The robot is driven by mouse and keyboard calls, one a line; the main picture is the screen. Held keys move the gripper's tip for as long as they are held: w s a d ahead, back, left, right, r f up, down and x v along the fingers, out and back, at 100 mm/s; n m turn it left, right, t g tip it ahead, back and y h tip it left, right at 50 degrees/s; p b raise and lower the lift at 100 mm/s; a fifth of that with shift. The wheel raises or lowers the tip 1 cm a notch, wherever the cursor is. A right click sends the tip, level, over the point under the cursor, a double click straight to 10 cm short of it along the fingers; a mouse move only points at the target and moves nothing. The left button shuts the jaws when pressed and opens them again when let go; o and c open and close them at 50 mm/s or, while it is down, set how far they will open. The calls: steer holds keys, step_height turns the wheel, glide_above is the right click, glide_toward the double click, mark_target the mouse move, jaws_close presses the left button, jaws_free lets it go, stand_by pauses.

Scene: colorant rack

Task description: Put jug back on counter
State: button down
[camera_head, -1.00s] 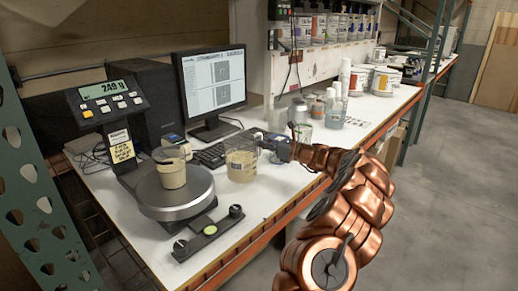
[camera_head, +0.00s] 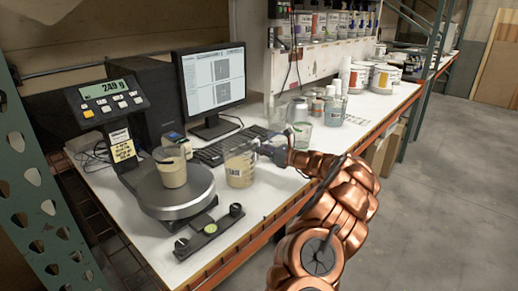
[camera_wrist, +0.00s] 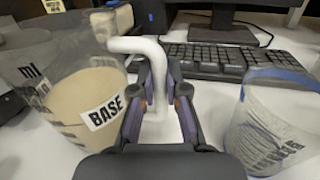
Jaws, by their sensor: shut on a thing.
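The jug (camera_head: 239,168) is clear, with beige liquid inside and a white handle. It is at the counter's (camera_head: 262,196) middle, right of the scale; whether its base touches the counter I cannot tell. In the wrist view the jug (camera_wrist: 88,95) is at the left, with a "BASE" label, and looks tilted. My gripper (camera_head: 262,147) is at the jug's right side. In the wrist view its fingers (camera_wrist: 158,95) are shut on the white handle (camera_wrist: 140,46).
A scale (camera_head: 175,195) holding a beige cup (camera_head: 173,170) stands left of the jug. A keyboard (camera_head: 228,146) and monitor (camera_head: 213,82) are behind. Another clear container (camera_wrist: 275,120) is close at the right in the wrist view. Tubs (camera_head: 385,78) stand farther back.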

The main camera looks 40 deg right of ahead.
steer(key=c, duration=1.7)
jaws_free()
steer(key=shift+f, duration=0.15)
steer(key=o, duration=0.5)
steer(key=shift+r, duration=0.2)
steer(key=b+v, duration=0.2)
steer(key=v, duration=1)
steer(key=shift+d, duration=0.1)
